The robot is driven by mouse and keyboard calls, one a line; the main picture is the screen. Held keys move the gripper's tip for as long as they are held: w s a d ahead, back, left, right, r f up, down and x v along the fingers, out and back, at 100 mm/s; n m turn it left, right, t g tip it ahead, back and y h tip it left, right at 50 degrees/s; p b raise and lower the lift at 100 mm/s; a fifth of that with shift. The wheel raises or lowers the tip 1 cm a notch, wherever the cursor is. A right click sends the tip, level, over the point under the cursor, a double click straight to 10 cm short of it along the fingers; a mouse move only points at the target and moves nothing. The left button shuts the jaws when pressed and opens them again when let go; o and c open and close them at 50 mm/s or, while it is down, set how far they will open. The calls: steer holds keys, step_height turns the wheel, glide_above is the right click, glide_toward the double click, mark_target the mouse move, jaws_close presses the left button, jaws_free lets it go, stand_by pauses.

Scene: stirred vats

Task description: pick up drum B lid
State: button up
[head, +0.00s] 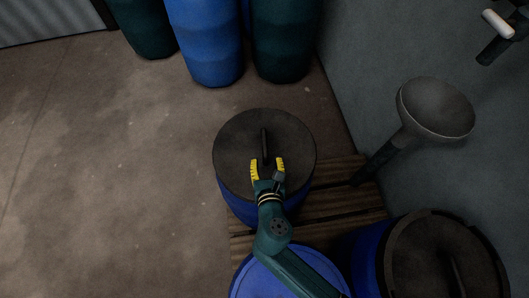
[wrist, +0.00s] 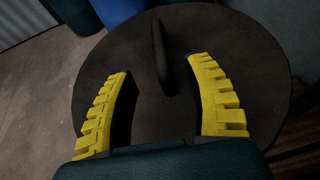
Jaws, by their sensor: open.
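A dark round lid (head: 238,142) sits flat on a blue drum (head: 238,208) in the middle of the head view. No letter shows on it, so I cannot tell if it is drum B. A black bar handle (head: 264,142) stands along the lid's middle. My gripper (head: 267,164) is open above the lid, with yellow fingers at the near end of the handle. In the wrist view the lid (wrist: 104,62) fills most of the picture. The handle (wrist: 161,55) lies ahead of and between the open fingertips of my gripper (wrist: 158,68). The fingers do not appear to touch it.
A wooden pallet (head: 335,203) lies under the drum. A second dark-lidded drum (head: 425,260) stands at lower right, and a blue-topped drum (head: 262,280) below my arm. A grey funnel-shaped basin (head: 435,108) is by the right wall. Blue and green drums (head: 210,50) stand behind. Floor at left is clear.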

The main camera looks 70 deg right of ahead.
mark_target(265, 148)
steer(key=b+x, duration=0.3)
steer(key=x, duration=0.7)
jaws_close()
